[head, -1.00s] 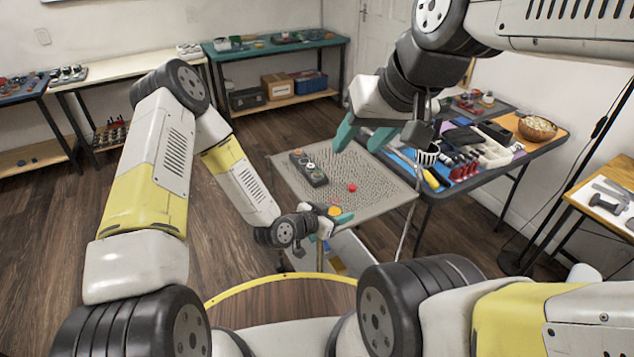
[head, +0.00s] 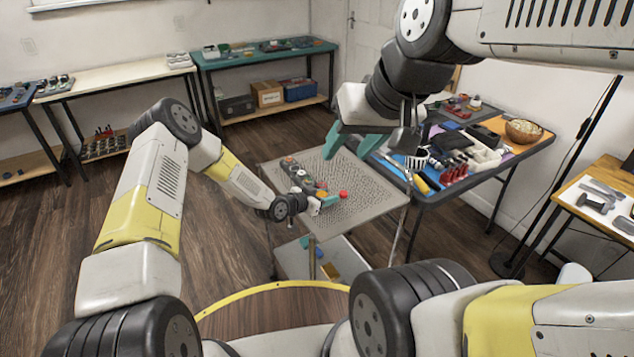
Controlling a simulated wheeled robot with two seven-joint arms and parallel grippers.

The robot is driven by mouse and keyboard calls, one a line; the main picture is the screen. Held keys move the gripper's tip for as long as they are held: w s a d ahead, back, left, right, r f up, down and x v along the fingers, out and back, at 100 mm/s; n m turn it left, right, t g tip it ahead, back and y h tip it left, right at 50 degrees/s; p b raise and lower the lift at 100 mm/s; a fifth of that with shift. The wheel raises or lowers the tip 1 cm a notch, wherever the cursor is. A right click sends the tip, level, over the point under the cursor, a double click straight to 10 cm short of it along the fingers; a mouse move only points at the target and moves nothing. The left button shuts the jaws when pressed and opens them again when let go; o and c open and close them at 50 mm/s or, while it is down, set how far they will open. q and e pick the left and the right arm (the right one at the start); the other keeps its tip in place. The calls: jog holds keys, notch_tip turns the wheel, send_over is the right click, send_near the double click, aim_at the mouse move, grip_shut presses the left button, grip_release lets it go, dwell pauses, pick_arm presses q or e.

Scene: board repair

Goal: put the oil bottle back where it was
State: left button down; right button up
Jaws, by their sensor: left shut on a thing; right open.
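My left gripper (head: 322,201) is low over the front part of the grey perforated work surface (head: 375,205), beside the dark box with round knobs. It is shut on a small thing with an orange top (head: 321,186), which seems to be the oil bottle. The fingers and wrist hide most of it, and I cannot tell whether it touches the surface.
The dark knobbed box (head: 297,172) and a small red thing (head: 343,194) lie close to my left gripper. A table (head: 425,196) full of tools, with a wooden bowl (head: 523,131), stands to the right. The surface's right part is mostly bare.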

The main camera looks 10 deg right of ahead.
pick_arm(q)
jog(key=shift+f, duration=0.3)
jog(key=c, duration=0.9)
grip_release()
jog(key=shift+f, duration=0.15)
